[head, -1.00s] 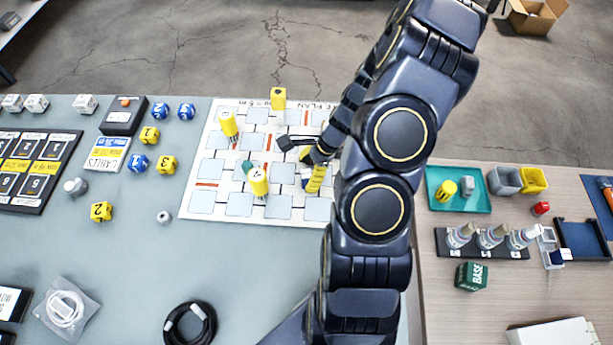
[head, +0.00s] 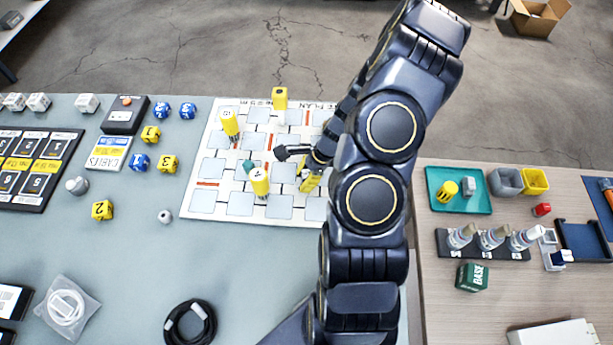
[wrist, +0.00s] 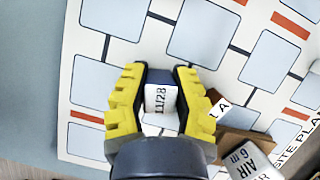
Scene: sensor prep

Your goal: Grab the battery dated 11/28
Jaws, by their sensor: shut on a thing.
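A small white-labelled battery (wrist: 160,97) marked 11/28 sits between my fingers in the wrist view. My gripper (wrist: 158,92), with yellow ridged fingers, is shut on it, one finger at each side. In the head view my gripper (head: 311,180) is over the right part of the white site-plan board (head: 188,207), partly hidden by my arm. The battery cannot be made out there. I cannot tell whether it touches the board.
Yellow cylinders stand on the board at its left (head: 230,124), top (head: 280,99) and lower middle (head: 260,182). In the wrist view, an object labelled AIR 6 m (wrist: 250,165) lies close to my right finger. A teal tray (head: 480,200) is on the right table.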

